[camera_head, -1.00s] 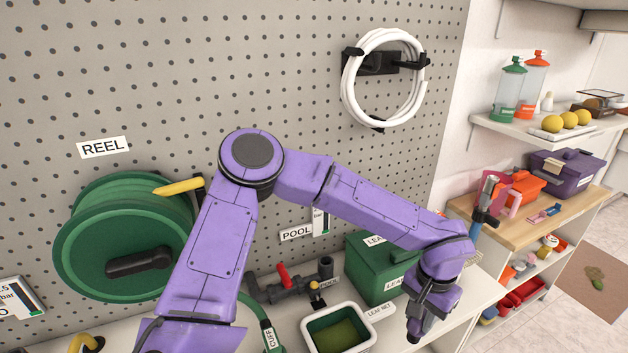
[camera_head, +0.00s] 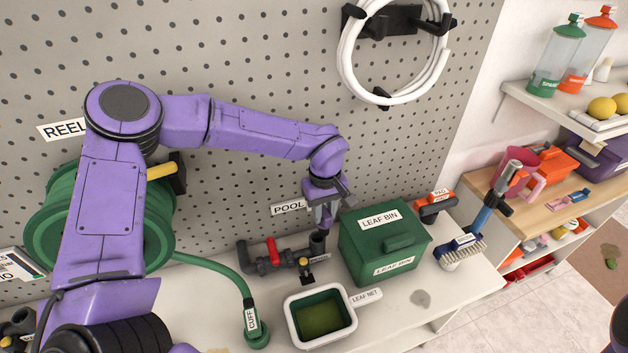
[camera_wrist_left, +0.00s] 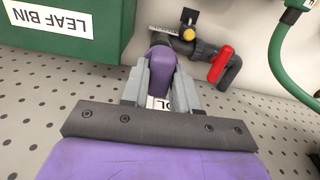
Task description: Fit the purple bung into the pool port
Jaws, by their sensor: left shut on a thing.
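My left gripper (camera_head: 324,216) points down in front of the pegboard, just above the upright open end of the dark grey pool port (camera_head: 317,243). It is shut on the purple bung (camera_wrist_left: 161,62), which shows clearly between the grey fingers in the left wrist view. In that view the bung's far end overlaps the dark pipework (camera_wrist_left: 190,46), and its lower end is hidden. I cannot tell whether the bung touches the port. The POOL label (camera_head: 288,207) is on the pegboard left of the gripper. My right gripper is out of view.
The green leaf bin (camera_head: 385,246) stands close to the right of the port. A red valve handle (camera_head: 273,252) is on the pipework to its left. The leaf net tray (camera_head: 292,322) is in front. A green hose (camera_head: 215,272) runs at the left.

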